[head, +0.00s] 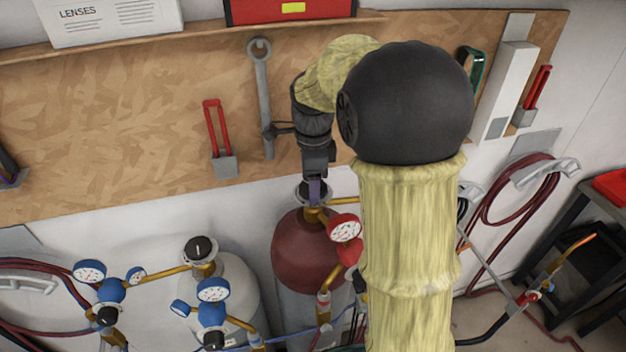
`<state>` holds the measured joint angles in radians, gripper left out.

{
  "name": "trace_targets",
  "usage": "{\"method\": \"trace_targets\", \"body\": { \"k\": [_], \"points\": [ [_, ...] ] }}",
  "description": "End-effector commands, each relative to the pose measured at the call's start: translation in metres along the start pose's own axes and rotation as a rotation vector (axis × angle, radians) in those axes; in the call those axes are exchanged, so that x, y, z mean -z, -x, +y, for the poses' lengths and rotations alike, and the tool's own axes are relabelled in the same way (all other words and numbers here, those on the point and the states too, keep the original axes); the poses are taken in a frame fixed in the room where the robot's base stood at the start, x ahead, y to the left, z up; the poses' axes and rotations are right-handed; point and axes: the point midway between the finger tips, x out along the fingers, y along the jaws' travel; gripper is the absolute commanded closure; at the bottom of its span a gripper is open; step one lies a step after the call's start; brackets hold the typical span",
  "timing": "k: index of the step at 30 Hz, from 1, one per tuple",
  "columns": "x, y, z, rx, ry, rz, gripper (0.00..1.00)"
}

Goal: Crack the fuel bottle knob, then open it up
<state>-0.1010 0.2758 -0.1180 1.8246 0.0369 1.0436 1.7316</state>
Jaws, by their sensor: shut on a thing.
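The fuel bottle (298,252) has a dark red top and stands at the middle of the head view. Its knob (304,193) is dark and sits on a brass valve above the red shoulder. My gripper (315,186) reaches down from above and is shut on the knob. My fingers and wrist hide part of the knob, so how far it is turned cannot be told. A red regulator gauge (345,228) sits to the right of the valve, beside my arm.
A grey bottle (228,280) with a black knob (200,250) and blue gauges (212,290) stands to the left. A wrench (262,100) and red-handled tools hang on the wooden board (130,110) behind. A red hose coil (515,190) hangs at right.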

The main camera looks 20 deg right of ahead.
Motion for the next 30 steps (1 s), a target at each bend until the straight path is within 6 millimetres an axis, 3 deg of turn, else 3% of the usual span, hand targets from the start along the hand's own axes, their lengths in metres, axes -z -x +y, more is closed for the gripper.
{"method": "trace_targets", "body": {
  "k": [11, 30],
  "points": [
    [-0.0003, 0.0012, -0.0004, 0.001, 0.260, -0.001, 0.67],
    [-0.0005, 0.0011, -0.0003, 0.001, 0.866, -0.001, 0.67]
  ]
}}
